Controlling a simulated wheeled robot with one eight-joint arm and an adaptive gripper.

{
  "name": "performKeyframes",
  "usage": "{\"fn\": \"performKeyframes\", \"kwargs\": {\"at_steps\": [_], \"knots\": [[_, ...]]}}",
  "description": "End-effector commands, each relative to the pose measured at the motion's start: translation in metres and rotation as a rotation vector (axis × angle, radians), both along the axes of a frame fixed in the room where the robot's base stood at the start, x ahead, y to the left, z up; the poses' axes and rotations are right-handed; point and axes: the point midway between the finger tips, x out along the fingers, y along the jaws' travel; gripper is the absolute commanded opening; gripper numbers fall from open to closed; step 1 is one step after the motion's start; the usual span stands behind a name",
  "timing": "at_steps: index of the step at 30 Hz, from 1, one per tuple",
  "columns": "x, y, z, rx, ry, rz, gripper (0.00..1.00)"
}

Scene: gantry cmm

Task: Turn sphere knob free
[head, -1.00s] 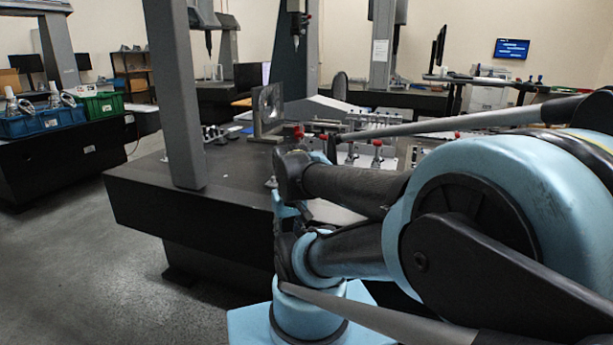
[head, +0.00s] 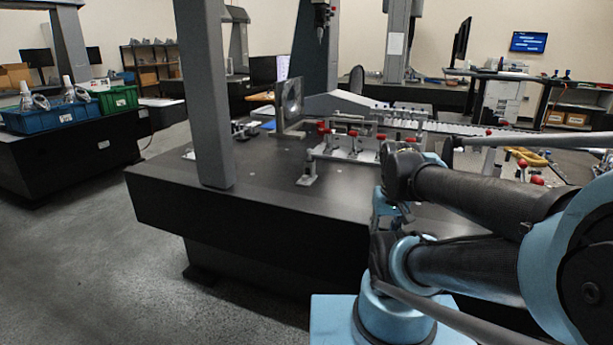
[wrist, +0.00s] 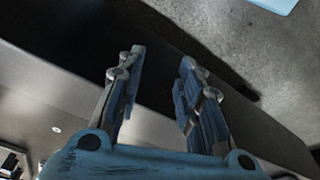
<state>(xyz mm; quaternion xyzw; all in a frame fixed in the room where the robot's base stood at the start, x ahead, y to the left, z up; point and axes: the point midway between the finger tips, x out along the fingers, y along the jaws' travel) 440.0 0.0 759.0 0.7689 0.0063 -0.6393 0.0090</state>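Several red ball-shaped knobs stand on small metal clamps on the dark measuring table (head: 265,205) in the head view. One red knob (head: 353,133) is near the middle, and another red knob (head: 536,180) is at the right beside my arm. I cannot tell which one is the sphere knob. My gripper (wrist: 163,58) shows in the wrist view with its two fingers apart and nothing between them. It points at the table's dark side and the grey floor. In the head view my gripper is small and partly hidden by my arm, near the table's front edge, apart from the knobs.
A grey gantry column (head: 204,100) rises from the table's left part. A upright plate with a round disc (head: 290,100) stands behind the clamps. A blue bin (head: 50,117) and a green bin (head: 118,99) sit on a bench at left. The floor at front left is clear.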

Motion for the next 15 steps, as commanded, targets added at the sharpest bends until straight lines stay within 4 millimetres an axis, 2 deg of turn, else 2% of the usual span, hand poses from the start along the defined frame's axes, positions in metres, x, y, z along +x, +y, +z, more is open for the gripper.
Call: {"fn": "performKeyframes", "kwargs": {"at_steps": [1, 2, 4, 7, 11, 15], "knots": [[0.0, 0.0, 0.0, 0.0, 0.0, 0.0, 0.33], [0.0, 0.0, 0.0, 0.0, 0.0, 0.0, 0.4], [-0.006, 0.0, 0.005, -0.001, -0.01, 0.0, 0.41], [-0.001, 0.001, 0.013, -0.003, -0.013, -0.007, 0.41], [0.02, 0.003, 0.033, -0.01, -0.016, -0.024, 0.41], [0.054, 0.013, 0.062, -0.023, -0.027, -0.056, 0.41]]}}
